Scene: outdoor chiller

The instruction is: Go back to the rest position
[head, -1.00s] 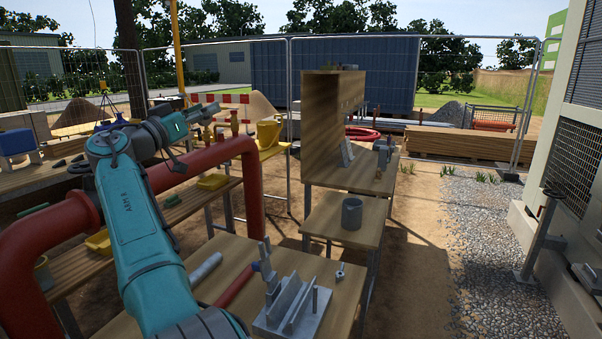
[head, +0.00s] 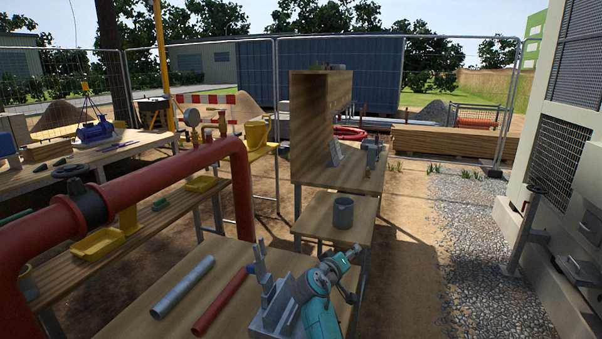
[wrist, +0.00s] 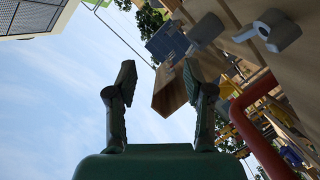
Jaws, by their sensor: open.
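Sky fills much of the space behind the fingers. The teal arm is folded low at the bottom of the head view and hides part of the fixture and the table's right side.
The near table (head: 205,257) holds a grey pipe (head: 183,288) and a red bar (head: 222,302). A grey cup (head: 343,212) stands on the shelf beyond. A large red pipe (head: 160,178) runs along the left. Open sandy ground and gravel (head: 478,235) lie to the right.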

